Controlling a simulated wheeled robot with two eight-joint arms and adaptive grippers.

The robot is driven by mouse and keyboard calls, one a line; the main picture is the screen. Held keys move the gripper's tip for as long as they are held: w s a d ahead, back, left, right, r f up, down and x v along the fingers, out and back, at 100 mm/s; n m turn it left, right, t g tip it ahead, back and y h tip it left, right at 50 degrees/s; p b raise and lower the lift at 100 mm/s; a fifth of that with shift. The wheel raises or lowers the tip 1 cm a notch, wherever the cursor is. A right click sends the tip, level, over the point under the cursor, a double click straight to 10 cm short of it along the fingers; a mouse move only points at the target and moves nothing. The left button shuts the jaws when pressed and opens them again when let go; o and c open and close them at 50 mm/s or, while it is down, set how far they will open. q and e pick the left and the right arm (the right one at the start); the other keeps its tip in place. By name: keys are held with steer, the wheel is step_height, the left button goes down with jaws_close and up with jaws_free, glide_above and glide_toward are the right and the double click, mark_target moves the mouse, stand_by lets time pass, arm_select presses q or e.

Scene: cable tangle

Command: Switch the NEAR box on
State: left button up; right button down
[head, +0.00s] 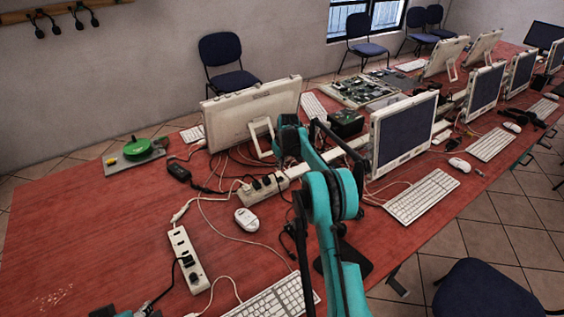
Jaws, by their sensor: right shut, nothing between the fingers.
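The near box is a white power strip (187,257) on the red table at lower left. It has dark sockets and a dark round spot towards its lower end; I cannot tell the switch's position. A second white strip (246,194) with dark sockets lies farther back. My right arm, teal and black, rises from the bottom and reaches over the table beside the far strip. My right gripper (288,153) is shut and empty, away to the upper right of the near box; its fingertips are hard to make out.
Loose cables run around both strips. A white mouse (247,219), a keyboard (277,301) and a black adapter (178,172) lie nearby. The back of a monitor (236,118) stands behind the far strip. The table's left part (85,230) is mostly clear.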

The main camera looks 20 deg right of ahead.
mark_target(281, 177)
steer(key=x, duration=0.1)
steer(key=b+x, duration=0.1)
steer(key=x, duration=0.1)
steer(key=s+x, duration=0.1)
steer(key=x, duration=0.1)
steer(key=shift+d+f+b, duration=0.25)
steer(key=shift+f+b, duration=0.1)
steer(key=shift+b, duration=0.05)
steer(key=shift+d, duration=0.1)
